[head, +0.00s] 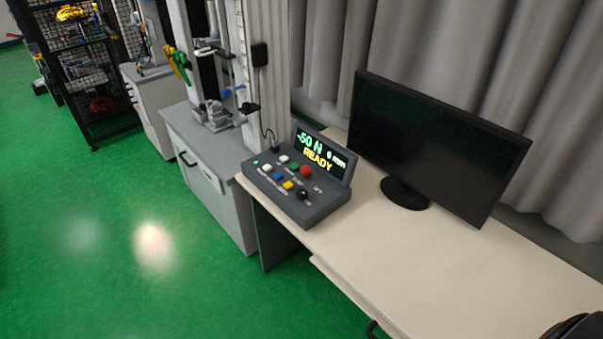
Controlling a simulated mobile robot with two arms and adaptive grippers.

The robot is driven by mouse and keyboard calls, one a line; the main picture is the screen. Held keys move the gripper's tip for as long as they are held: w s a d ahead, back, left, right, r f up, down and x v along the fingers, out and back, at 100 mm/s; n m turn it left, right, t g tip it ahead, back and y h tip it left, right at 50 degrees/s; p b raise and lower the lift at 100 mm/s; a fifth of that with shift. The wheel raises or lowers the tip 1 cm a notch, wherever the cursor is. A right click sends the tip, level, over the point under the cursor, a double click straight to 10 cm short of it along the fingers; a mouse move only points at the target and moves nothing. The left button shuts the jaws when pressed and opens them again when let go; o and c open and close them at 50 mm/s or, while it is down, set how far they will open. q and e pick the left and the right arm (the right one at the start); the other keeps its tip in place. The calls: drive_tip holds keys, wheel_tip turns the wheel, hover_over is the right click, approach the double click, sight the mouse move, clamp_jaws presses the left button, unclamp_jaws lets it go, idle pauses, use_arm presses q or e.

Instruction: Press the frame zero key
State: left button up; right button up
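A dark grey control console (325,211) sits at the left end of the desk. Its tilted display (319,155) reads "-50 N", "0 mm" and "READY". On its sloped top are two white keys (267,167), a blue key (277,177), a yellow key (288,185), a green key (294,167), a red button (306,171) and a black knob (303,193). The labels are too small to read, so I cannot tell which key is the frame zero key. Neither of my grippers shows in the head view.
The cream desk (400,260) is clear in front of a black monitor (430,140). A grey cabinet (215,180) with the test tower (215,110) stands left of the console. A dark rounded shape cuts the bottom right corner. Green floor (110,240) is free at left.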

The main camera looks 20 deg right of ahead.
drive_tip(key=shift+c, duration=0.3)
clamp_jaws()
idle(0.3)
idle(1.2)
